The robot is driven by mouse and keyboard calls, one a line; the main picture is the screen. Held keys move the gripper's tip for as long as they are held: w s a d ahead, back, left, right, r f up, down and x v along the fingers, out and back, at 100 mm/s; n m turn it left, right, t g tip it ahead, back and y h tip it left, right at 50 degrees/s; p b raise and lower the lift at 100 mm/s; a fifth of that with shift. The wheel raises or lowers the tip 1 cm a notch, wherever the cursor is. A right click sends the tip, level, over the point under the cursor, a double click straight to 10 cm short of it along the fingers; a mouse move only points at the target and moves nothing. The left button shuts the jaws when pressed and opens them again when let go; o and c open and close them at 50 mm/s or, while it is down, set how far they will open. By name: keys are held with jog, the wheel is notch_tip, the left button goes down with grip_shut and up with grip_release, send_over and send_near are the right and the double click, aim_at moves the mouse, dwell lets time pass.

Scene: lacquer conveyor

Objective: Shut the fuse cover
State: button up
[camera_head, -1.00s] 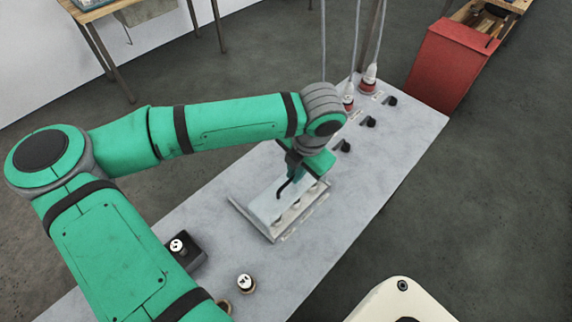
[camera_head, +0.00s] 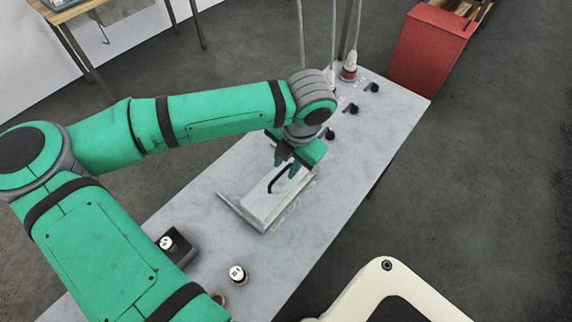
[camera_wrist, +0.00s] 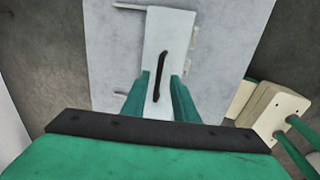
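The fuse cover (camera_head: 270,203) is a long pale lid with a black bar handle (camera_head: 273,181). It lies over its base plate (camera_head: 233,211) on the grey bench and looks down; no fuses show beneath it. Any small gap under its edge cannot be told. My gripper (camera_head: 287,168) is just above the handle's far end. In the wrist view, the cover (camera_wrist: 170,32) runs away from me, and my gripper's two green fingers (camera_wrist: 160,78) stand apart on either side of the handle (camera_wrist: 161,62), with gaps on both sides.
Two small fuse-like pieces stand on the near bench, one in a dark holder (camera_head: 181,250) and one loose (camera_head: 237,274). Black hooks (camera_head: 352,108) and a red-based fitting (camera_head: 348,70) with hanging cables are at the far end. A red bin (camera_head: 425,52) stands beyond.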

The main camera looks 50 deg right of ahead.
aim_at(292, 185)
notch_tip(292, 185, up, 10)
jog(key=s, duration=0.2)
jog(key=shift+f, duration=0.2)
dwell(0.4)
